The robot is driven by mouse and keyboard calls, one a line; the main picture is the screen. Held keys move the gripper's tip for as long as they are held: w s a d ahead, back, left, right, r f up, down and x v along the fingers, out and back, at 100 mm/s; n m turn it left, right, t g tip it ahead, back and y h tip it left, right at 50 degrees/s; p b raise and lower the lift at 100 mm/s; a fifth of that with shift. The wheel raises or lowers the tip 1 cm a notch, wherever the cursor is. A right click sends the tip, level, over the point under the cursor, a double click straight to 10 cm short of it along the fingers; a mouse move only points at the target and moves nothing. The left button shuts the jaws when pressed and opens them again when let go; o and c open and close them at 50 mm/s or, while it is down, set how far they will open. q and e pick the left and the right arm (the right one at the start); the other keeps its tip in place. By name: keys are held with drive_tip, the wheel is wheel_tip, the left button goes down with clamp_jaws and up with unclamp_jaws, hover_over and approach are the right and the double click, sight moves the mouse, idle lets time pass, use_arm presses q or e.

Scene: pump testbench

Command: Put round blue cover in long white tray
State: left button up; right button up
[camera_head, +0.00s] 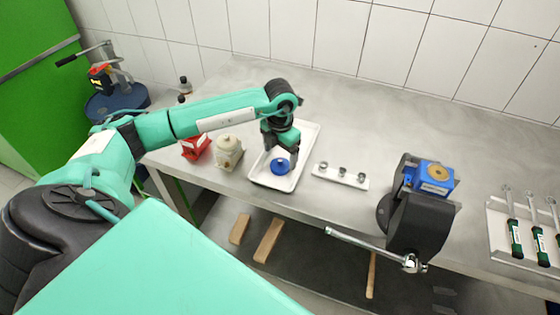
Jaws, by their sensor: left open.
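The round blue cover (280,166) is at the near part of the white tray (271,184) on the steel table. It appears to lie on the tray floor, but I cannot tell for sure whether it touches. My left gripper (281,150) is directly above the cover, pointing down, with its jaws open. The gripper hides part of the cover's far side and part of the tray. My right gripper is not in view.
A narrow white holder (341,177) with small metal parts stands right of the tray. A black vise (418,215) carries a blue pump part (435,178). A beige jar (228,152) and red object (195,147) stand left. A tool tray (495,241) lies far right.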

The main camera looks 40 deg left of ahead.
use_arm(q)
wheel_tip(320, 180, up, 9)
drive_tip(key=b, duration=0.2)
drive_tip(key=shift+f, duration=0.15)
idle(0.4)
